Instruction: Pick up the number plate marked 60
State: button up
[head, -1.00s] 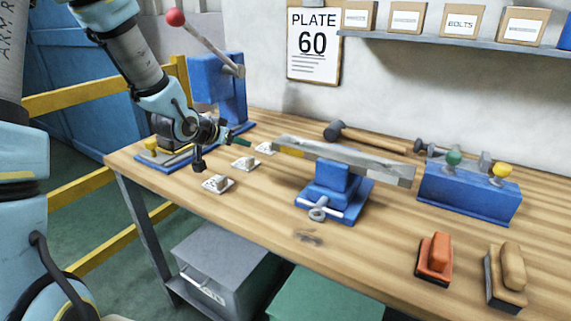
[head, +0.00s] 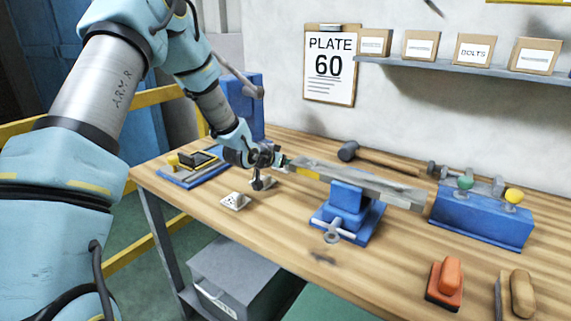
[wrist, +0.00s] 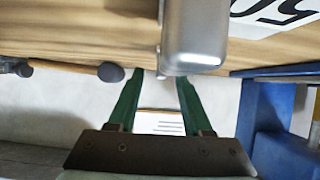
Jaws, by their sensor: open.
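Small white number plates with raised grips lie on the bench's left part in the head view. In the wrist view a white plate with large black digits (wrist: 268,18) is cut off at the top right; the digits look like 50, but I cannot be sure. My gripper (head: 287,162) is open, low over the back of the plates; its green fingers (wrist: 158,92) are apart. A grey rounded block (wrist: 195,40) shows close by, apparently not clamped.
A vise (head: 347,205) holds a long metal bar (head: 370,184) just right of my gripper. A blue press (head: 243,95) stands behind my wrist. A mallet (head: 348,151) lies at the back. A notice (head: 329,65) reads PLATE 60.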

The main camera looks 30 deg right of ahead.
jog(key=shift+w+d+f, duration=0.2)
jog(key=shift+d, duration=0.1)
grip_shut()
dwell(0.5)
